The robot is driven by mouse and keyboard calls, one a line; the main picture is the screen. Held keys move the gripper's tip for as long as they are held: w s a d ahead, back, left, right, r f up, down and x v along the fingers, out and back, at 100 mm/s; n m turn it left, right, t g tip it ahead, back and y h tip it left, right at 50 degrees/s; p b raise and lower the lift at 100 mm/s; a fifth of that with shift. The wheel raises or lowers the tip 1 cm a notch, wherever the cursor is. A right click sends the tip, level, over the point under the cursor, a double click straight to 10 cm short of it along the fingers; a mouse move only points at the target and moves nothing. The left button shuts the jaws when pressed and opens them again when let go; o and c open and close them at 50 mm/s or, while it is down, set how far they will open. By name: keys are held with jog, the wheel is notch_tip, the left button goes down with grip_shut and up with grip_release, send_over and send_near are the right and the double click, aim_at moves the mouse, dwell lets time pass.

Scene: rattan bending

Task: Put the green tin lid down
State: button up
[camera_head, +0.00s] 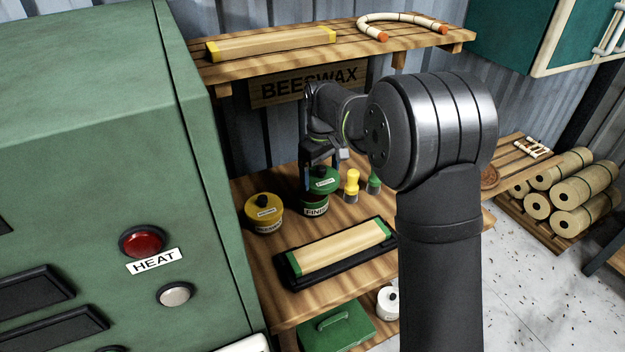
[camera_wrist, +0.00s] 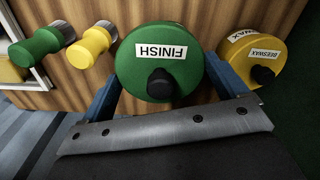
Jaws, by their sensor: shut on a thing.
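The green tin lid (camera_head: 323,180), with a dark knob and a FINISH label, is at the top of the green FINISH tin (camera_head: 315,207) on the wooden bench. The lid hides the tin's opening there.
A yellow beeswax tin (camera_head: 264,216) with its lid on stands left of the green tin. Yellow-handled (camera_head: 352,184) and green-handled (camera_head: 374,182) brushes stand close on the right. A black tray with a wooden block (camera_head: 338,247) lies in front. A shelf (camera_head: 290,62) overhangs behind.

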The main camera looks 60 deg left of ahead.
jog(key=w+d+r, duration=0.5)
jog(key=w+d, duration=0.1)
jog(key=w, duration=0.1)
jog(key=w+d+f+m, duration=0.2)
jog(key=w+d, duration=0.6)
jog(key=d, duration=0.3)
jog(key=w+d+f+m, duration=0.2)
jog(key=w+d, duration=0.6)
jog(key=d, duration=0.3)
jog(key=shift+m, duration=0.3)
jog(key=s+a+f, duration=0.1)
jog(key=a+f, duration=0.1)
jog(key=a, duration=0.1)
jog(key=s+a+f, duration=0.1)
jog(key=a+f, duration=0.1)
jog(key=a, duration=0.1)
jog(key=s+a+f, duration=0.1)
jog(key=a+f, duration=0.1)
jog(key=a, duration=0.2)
jog(key=shift+s+f, duration=0.15)
jog(key=shift+s, duration=0.15)
jog(key=shift+f, duration=2)
jog(key=o, duration=0.6)
jog(key=shift+f, duration=0.15)
jog(key=shift+c, duration=0.2)
jog(key=shift+o, duration=0.7)
notch_tip(320, 180, up, 12)
jog(key=shift+r, duration=0.2)
